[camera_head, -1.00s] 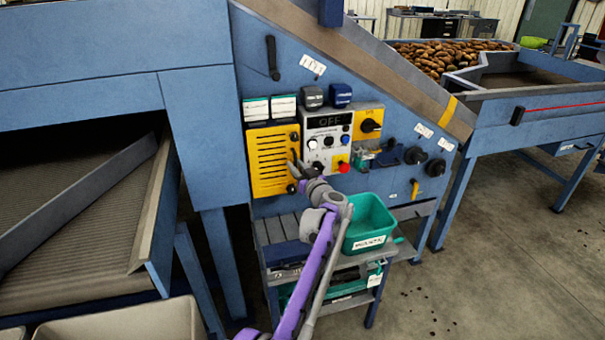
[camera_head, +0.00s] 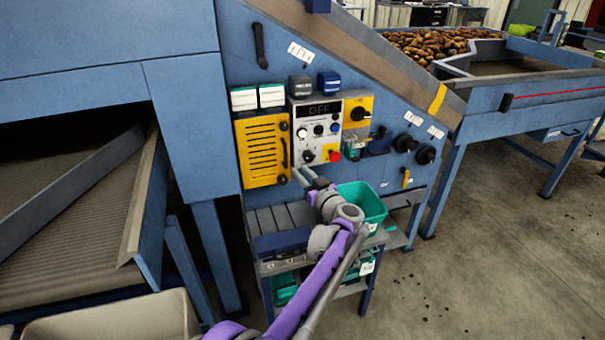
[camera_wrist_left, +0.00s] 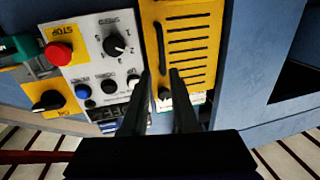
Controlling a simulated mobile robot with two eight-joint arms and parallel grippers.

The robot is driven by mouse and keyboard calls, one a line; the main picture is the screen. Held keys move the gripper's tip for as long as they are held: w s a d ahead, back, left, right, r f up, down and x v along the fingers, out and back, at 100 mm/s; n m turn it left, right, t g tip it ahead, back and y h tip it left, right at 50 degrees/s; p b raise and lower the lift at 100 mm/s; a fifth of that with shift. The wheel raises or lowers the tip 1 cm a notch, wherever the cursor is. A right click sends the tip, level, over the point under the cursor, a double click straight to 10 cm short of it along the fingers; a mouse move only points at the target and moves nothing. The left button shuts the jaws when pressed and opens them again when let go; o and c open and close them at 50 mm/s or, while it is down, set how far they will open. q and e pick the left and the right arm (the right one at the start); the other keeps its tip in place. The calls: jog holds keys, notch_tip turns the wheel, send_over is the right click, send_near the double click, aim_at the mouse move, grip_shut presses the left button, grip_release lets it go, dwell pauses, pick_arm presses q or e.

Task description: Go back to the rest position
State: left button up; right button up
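My left gripper (camera_head: 308,179) is in front of the grader's blue side, just below the control panel (camera_head: 317,131) with its "OFF" display. It also shows in the left wrist view (camera_wrist_left: 160,76), where its two dark fingers are apart with nothing between them. The fingers point toward the lower edge of the panel and the yellow slotted cover (camera_head: 263,152); I see no clear contact. My left arm, purple and grey, reaches up from the bottom of the head view. My right gripper is not in view.
A green bin (camera_head: 366,204) stands on a small cart (camera_head: 283,217) behind my arm. A beige container (camera_head: 118,322) is at the bottom left. A potato-filled hopper (camera_head: 427,44) is at the back right. The concrete floor (camera_head: 480,240) at the right is open.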

pick_arm(q)
jog(key=shift+r, duration=0.1)
notch_tip(320, 180, up, 11)
jog(key=s+a+m+t+h+p, duration=0.2)
jog(key=a+m+h+p, duration=0.1)
jog(key=h, duration=0.2)
jog(key=s+a+r+m+g+h+p, duration=0.1)
jog(key=s+a+r+m+h+p, duration=0.25)
jog(key=s+h, duration=0.4)
jog(key=s+a+f+g+y+p, duration=0.1)
jog(key=s+a+f+g, duration=0.3)
jog(key=s, duration=0.9)
jog(key=s+a+f+n+g+y+p, duration=0.1)
jog(key=s+a+f, duration=0.5)
jog(key=s, duration=0.6)
jog(key=s+a+f+g+y+p, duration=0.3)
jog(key=s+a+f+g+p, duration=0.2)
jog(key=s, duration=0.8)
jog(key=shift+s+a+f+n+g, duration=0.2)
jog(key=shift+s+a+n+g, duration=0.2)
jog(key=shift+g, duration=0.6)
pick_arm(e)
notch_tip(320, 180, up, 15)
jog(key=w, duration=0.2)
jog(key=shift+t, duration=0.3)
pick_arm(q)
jog(key=shift+w, duration=0.1)
